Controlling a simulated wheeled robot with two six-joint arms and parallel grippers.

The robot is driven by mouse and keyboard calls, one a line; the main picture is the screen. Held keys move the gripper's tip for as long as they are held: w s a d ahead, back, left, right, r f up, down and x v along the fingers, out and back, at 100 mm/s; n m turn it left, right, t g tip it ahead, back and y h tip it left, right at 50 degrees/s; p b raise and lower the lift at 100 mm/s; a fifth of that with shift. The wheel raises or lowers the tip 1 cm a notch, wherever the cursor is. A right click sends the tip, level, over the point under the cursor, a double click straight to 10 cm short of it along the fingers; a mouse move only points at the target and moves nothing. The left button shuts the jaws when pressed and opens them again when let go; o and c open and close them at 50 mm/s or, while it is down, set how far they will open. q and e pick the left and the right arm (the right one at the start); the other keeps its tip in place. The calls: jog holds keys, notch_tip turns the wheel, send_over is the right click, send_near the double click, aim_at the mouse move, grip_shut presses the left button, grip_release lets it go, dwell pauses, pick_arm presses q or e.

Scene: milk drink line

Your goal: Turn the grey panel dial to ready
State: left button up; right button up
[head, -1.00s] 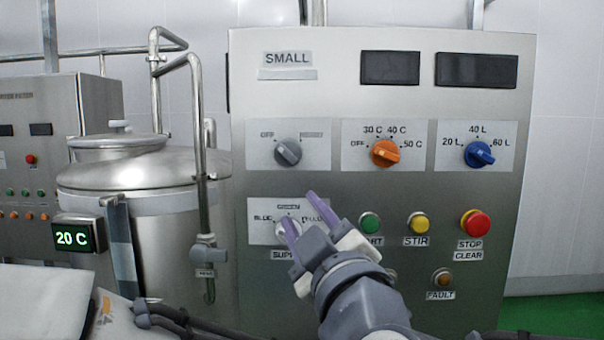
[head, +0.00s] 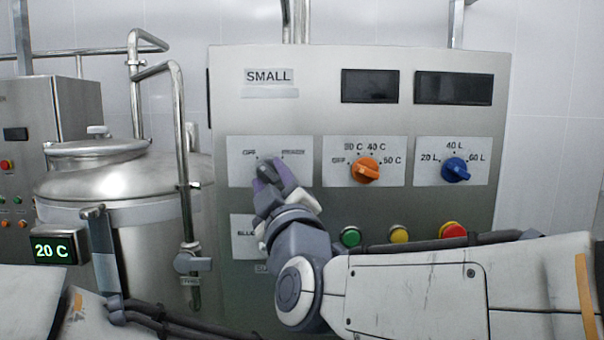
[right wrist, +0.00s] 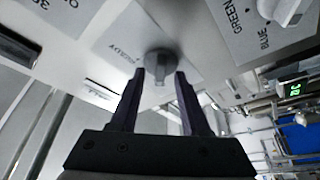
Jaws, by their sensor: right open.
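The grey dial (head: 264,167) sits on a light plate between the OFF label at left and a blurred label at right, on the upper left of the steel panel. My right gripper (head: 270,177) is in front of it, fingers pointing up at it and partly hiding it. In the right wrist view the grey dial (right wrist: 160,62) lies just beyond and between the tips of my open right gripper (right wrist: 160,76). I cannot tell whether the fingers touch it. Its pointer's exact direction is unclear. My left gripper is not in view.
The orange dial (head: 365,170) and the blue dial (head: 455,169) are to the right. The green button (head: 350,237), yellow button (head: 399,235) and red button (head: 453,230) sit below, near my right arm. A steel tank (head: 120,190) with pipes stands at left.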

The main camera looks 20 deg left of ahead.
grip_shut()
